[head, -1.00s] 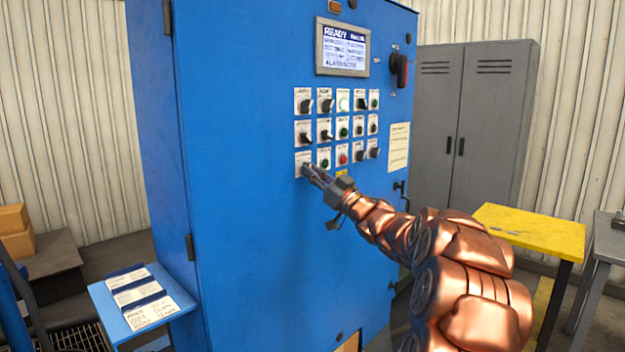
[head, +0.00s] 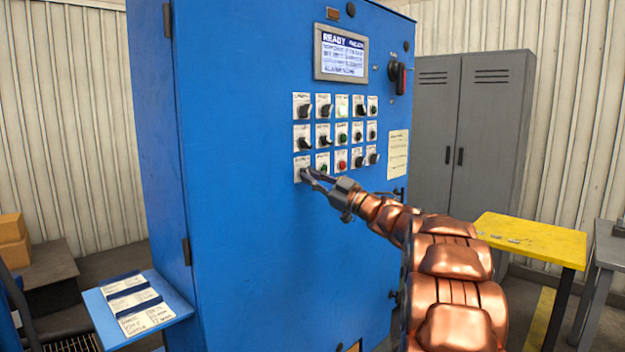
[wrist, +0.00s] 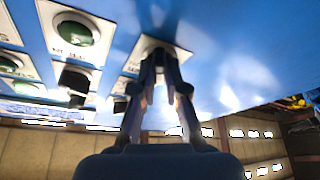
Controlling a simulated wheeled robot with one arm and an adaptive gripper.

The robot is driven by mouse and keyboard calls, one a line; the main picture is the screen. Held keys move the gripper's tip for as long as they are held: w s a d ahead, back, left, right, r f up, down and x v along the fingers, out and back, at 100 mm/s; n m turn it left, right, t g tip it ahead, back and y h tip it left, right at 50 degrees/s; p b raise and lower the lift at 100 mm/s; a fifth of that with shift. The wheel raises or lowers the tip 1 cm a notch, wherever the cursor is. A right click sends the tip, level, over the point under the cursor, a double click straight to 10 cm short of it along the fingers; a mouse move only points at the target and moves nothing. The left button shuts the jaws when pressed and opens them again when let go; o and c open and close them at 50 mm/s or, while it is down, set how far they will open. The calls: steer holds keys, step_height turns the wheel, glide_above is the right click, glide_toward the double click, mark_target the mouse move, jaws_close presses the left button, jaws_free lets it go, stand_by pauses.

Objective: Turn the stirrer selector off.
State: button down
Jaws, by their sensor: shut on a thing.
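The blue control cabinet (head: 255,240) carries rows of labelled selectors and push buttons. My gripper (head: 308,175) is at the lower-left selector (head: 302,164) of the panel, which I take to be the stirrer selector, though its label is too small to read. In the wrist view my gripper (wrist: 158,58) has its fingers close together on that selector's knob. The fingers hide most of the knob, so I cannot tell which way it points. Part of its white plate (wrist: 150,44) shows behind the fingertips.
A screen (head: 341,53) and a rotary switch (head: 398,77) are above. A blue shelf (head: 142,307) juts out at the lower left. A yellow table (head: 530,238) stands at the right.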

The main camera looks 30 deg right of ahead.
steer(key=c, duration=1.2)
jaws_free()
steer(key=v, duration=1.2)
